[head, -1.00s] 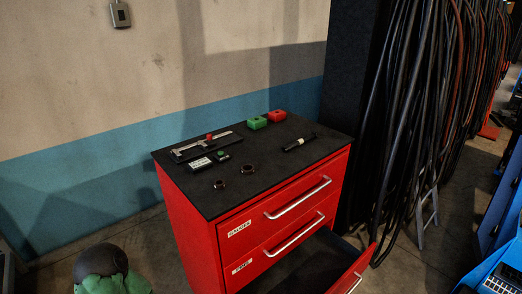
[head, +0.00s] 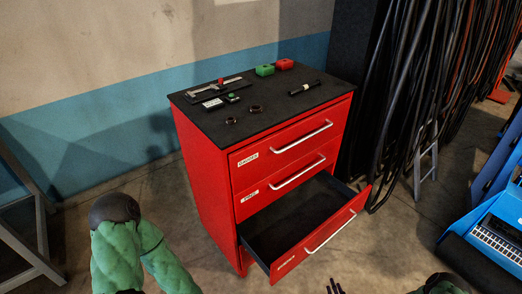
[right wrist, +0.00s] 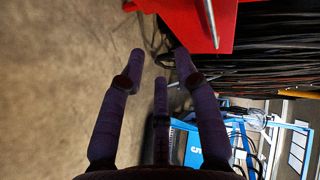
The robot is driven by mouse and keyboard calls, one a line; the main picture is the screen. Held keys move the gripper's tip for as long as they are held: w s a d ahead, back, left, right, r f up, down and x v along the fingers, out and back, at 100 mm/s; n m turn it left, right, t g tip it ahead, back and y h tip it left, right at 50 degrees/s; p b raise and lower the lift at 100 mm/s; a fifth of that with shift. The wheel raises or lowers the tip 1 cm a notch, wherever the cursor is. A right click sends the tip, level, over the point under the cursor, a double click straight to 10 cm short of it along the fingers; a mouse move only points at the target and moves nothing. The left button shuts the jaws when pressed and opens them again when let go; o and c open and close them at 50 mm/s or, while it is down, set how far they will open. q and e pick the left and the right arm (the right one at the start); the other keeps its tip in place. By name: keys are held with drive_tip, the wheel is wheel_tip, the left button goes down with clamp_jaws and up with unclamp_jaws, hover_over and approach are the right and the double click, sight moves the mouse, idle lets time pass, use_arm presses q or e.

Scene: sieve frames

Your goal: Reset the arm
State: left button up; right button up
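My right gripper (head: 335,287) just enters the head view at the bottom edge, in front of the open drawer. In the right wrist view (right wrist: 160,68) its fingers are spread apart with nothing between them, so it is open and empty. Part of my green right arm shows at the bottom right. My green left arm (head: 122,250) is at the lower left; its gripper is not clearly visible.
On the black cabinet top lie a caliper (head: 215,87), a green block (head: 265,70), a red block (head: 284,64), a dark pen-like tool (head: 305,88) and two rings. Black cables (head: 400,100) hang behind right.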

drive_tip(key=s+a+n+g+y, duration=0.25)
drive_tip(key=a+n+g, duration=0.45)
drive_tip(key=a, duration=0.4)
drive_tip(key=s+a+r+n+g+y, duration=0.1)
drive_tip(key=s+a+r+n+g, duration=0.3)
drive_tip(key=s, duration=0.7)
drive_tip(key=a+n+g, duration=0.1)
drive_tip(key=a+g, duration=0.1)
drive_tip(key=a, duration=0.1)
drive_tip(key=shift+a+r, duration=0.2)
drive_tip(key=shift+a, duration=0.1)
